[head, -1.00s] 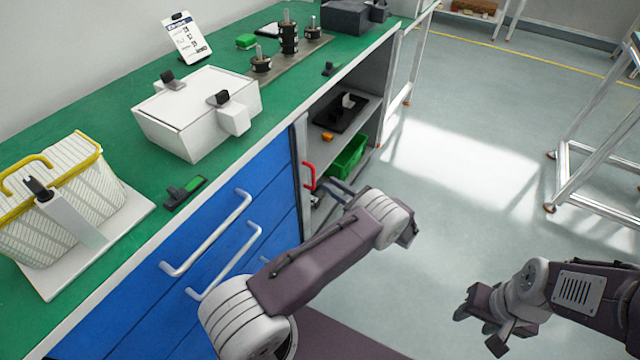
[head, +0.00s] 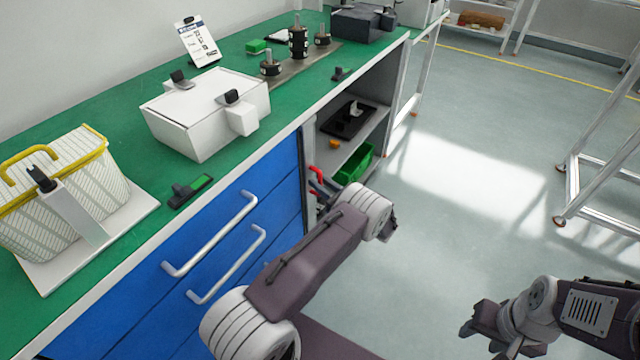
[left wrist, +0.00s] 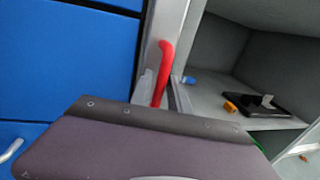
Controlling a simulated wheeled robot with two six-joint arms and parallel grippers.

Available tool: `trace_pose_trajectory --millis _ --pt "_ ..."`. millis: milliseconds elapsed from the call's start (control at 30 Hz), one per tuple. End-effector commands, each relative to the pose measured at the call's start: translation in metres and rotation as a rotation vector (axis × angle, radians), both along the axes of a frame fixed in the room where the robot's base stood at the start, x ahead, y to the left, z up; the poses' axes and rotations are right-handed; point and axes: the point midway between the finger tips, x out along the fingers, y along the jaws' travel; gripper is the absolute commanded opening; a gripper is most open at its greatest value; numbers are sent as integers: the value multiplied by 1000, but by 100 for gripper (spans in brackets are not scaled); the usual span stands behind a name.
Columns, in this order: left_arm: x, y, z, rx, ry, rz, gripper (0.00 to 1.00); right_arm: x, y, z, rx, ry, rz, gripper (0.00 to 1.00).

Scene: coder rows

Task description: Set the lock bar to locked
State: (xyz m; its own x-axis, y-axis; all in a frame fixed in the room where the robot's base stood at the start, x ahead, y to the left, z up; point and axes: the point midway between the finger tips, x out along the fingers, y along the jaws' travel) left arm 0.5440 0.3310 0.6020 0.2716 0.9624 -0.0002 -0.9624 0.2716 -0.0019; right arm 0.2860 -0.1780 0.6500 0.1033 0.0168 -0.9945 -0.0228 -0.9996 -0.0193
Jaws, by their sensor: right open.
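The lock bar is a red handle (head: 316,173) on the upright edge between the blue drawers and the open shelf bay. In the left wrist view the red handle (left wrist: 163,72) slants down behind my gripper's dark body, and its lower end is hidden. My left gripper (head: 324,188) is at the handle in the head view, with grey finger parts overlapping its lower portion. Whether its fingers are shut on the handle cannot be told; the left wrist view hides them. My right gripper (head: 478,326) is open and empty over the floor at lower right.
The green bench top (head: 110,105) carries a white box (head: 205,120), a yellow-handled basket (head: 65,190) and black fixtures. Drawer handles (head: 215,235) project below. The open bay holds a black tray (head: 348,118) and a green bin (head: 355,165).

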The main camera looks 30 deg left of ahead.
Motion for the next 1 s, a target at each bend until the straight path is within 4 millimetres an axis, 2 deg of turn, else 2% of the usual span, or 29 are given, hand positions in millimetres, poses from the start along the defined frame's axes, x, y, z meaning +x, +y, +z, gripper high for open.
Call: trace_pose_trajectory --millis 67,167,1000 --pt "0 0 0 0 0 0 22 0 0 0 0 0 0 47" --pt "0 0 0 0 0 0 0 0 0 0 0 0 0 47" --pt "0 -1 0 0 0 0 0 0 0 0 0 0 0 47"
